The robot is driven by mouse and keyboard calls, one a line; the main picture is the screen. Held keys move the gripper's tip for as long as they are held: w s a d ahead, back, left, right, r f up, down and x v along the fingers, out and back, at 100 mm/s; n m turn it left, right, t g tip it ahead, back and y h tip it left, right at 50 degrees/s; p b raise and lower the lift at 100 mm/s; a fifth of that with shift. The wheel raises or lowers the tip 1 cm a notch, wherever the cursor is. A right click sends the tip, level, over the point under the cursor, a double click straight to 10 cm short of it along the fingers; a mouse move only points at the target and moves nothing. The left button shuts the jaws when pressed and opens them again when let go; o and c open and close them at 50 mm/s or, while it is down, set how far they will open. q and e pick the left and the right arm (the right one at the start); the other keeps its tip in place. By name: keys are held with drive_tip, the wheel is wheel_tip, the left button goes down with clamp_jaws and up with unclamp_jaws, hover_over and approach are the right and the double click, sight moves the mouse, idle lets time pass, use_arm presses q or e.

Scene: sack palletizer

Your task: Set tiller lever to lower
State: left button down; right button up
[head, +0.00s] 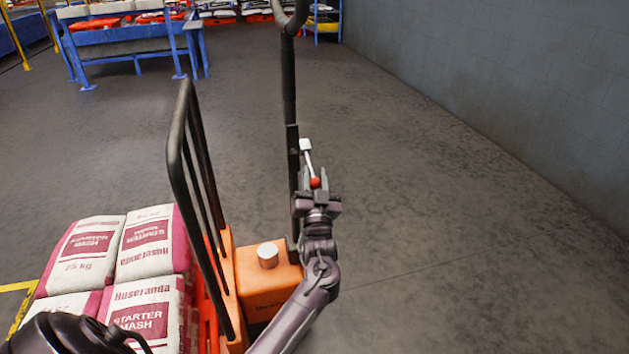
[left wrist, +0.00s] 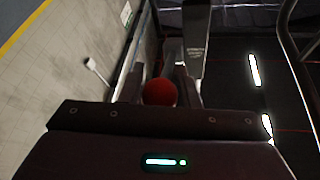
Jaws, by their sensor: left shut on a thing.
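The tiller (head: 289,90) of the orange pallet truck (head: 270,290) stands upright as a black pole with a loop handle at its top, partly cut off by the frame. A short light-coloured lever (head: 309,160) on its right side slopes down to a red ball knob (head: 316,183). My left gripper (head: 315,187) is at this knob and shut on it. In the left wrist view the red knob (left wrist: 160,92) shows between the fingers. My right gripper is not in view.
A black guard frame (head: 190,190) stands on the truck, left of the tiller. White and pink sacks (head: 145,245) are stacked left of it. A blue table (head: 130,45) stands at the back left. A grey wall (head: 520,80) runs along the right. The floor between is clear.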

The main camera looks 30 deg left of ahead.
use_arm(q)
drive_tip(key=shift+a+f, duration=0.15)
drive_tip(key=shift+f, duration=0.5)
drive_tip(key=c, duration=1.4)
unclamp_jaws()
drive_tip(key=o, duration=0.3)
drive_tip(key=shift+w+a, duration=0.1)
drive_tip(key=shift+w, duration=0.1)
drive_tip(key=shift+r, duration=0.1)
drive_tip(key=v, duration=0.8)
